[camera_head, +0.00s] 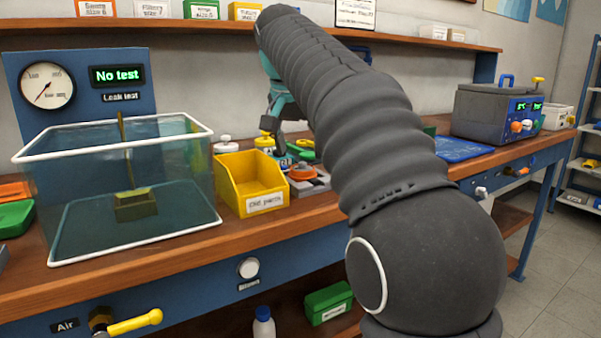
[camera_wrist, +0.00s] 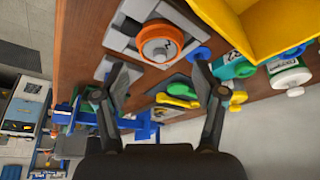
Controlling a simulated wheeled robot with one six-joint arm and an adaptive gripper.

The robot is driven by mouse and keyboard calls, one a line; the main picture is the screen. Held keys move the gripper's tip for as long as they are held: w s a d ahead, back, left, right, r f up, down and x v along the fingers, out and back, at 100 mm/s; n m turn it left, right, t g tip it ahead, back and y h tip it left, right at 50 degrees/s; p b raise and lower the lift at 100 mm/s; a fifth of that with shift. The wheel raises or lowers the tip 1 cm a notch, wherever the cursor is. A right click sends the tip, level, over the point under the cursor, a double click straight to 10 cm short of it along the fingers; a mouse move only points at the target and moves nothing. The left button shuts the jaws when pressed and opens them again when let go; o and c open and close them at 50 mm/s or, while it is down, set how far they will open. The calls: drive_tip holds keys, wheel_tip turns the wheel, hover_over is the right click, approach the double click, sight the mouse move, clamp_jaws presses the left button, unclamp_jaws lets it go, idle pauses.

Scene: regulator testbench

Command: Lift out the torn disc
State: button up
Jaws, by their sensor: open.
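A round orange part (camera_head: 302,172) sits on a grey block on the bench, right of the yellow bin. In the wrist view the orange part (camera_wrist: 160,43) shows a light top with a dark mark, set in a grey fixture (camera_wrist: 125,42). I cannot tell whether this is the torn disc; no tear can be made out. My gripper (camera_wrist: 163,82) is open and empty, its fingers apart below the orange part in the wrist view. In the head view my gripper (camera_head: 275,138) is above the bench, partly hidden by my arm.
A yellow bin (camera_head: 229,178) labelled for old parts stands close left of the fixture. Further left is a water tank (camera_head: 120,240) with a white rim. White and yellow-capped containers (camera_head: 225,145) stand behind. A blue mat (camera_head: 460,149) and grey case (camera_head: 490,115) lie right.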

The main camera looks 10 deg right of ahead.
sight(302, 163)
drive_tip(key=shift+x, duration=1.55)
drive_tip(key=c, duration=1.3)
